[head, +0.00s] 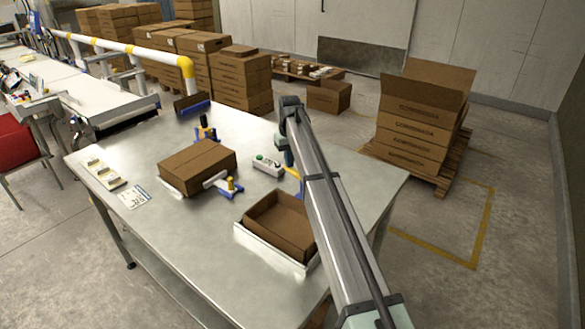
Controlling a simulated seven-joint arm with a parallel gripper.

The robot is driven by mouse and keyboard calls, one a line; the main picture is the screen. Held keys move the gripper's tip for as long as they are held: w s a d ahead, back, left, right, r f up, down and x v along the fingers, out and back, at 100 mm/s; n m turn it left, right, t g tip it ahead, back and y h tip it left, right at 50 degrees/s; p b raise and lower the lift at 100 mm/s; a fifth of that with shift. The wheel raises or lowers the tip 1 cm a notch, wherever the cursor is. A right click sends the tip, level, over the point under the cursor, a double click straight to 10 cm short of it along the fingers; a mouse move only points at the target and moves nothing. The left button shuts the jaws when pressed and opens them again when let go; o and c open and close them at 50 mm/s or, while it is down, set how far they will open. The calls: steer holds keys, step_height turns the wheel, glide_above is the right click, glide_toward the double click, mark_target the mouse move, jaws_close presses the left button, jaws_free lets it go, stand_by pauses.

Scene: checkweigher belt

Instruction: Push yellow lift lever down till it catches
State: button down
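A thin yellow bar (292,172), which looks like the lift lever, shows just left of my arm, beside a blue part. It slants down to the right, and its lower end is hidden or too small to make out. The end of my arm reaches down over the table, with my gripper (287,160) close to the upper end of the yellow bar. I cannot tell whether they touch. The fingers are too small and partly hidden, so their opening does not show.
A closed carton (197,165) lies between two blue-and-yellow clamps (231,187) on the metal table (190,240). A grey button box (268,165) stands left of my gripper. An open carton (283,220) sits in a white tray near my arm. The table's front left is clear.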

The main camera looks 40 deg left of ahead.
steer(key=shift+f, duration=1.75)
steer(key=shift+r, duration=4.05)
